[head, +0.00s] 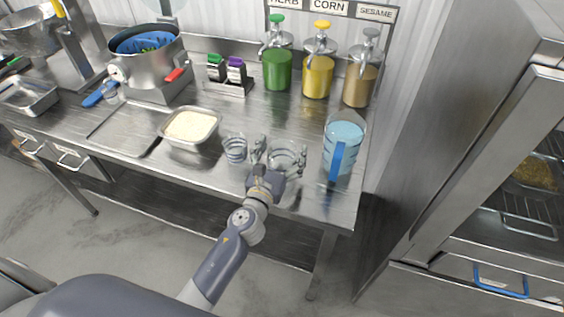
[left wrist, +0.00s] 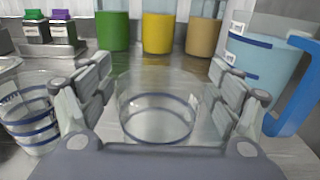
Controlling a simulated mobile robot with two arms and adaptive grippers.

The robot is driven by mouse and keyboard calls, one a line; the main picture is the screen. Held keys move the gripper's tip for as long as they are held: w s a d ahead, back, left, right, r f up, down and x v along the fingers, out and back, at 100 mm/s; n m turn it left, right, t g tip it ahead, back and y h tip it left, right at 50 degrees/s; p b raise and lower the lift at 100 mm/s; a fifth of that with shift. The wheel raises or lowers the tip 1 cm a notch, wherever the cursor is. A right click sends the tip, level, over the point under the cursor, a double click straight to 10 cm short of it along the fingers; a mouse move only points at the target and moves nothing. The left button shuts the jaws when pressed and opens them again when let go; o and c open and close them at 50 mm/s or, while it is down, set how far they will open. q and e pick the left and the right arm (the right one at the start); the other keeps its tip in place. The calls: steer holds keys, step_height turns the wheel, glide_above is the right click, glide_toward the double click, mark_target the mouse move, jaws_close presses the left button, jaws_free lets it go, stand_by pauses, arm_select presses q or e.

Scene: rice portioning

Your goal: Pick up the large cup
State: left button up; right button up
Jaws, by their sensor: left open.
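The large cup (head: 286,163) is clear and empty, and stands upright near the front edge of the steel table. In the left wrist view the cup (left wrist: 157,127) sits between the fingers, with a blue band round it. My left gripper (head: 281,154) is open, with one finger on each side of the cup. In the left wrist view the gripper (left wrist: 160,85) shows small gaps between fingers and cup; I cannot tell whether any pad touches. A smaller clear cup (head: 235,150) with blue bands stands just left. My right gripper is not in view.
A blue-handled pitcher (head: 343,140) of bluish liquid stands close on the right. A rice tray (head: 190,127) is to the left. Green, yellow and tan pump bottles (head: 318,78) stand behind. A pot (head: 150,66) is at the back left. The table between cups and bottles is clear.

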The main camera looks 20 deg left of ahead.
arm_select(q)
steer(key=c, duration=1.1)
steer(key=shift+r, duration=0.15)
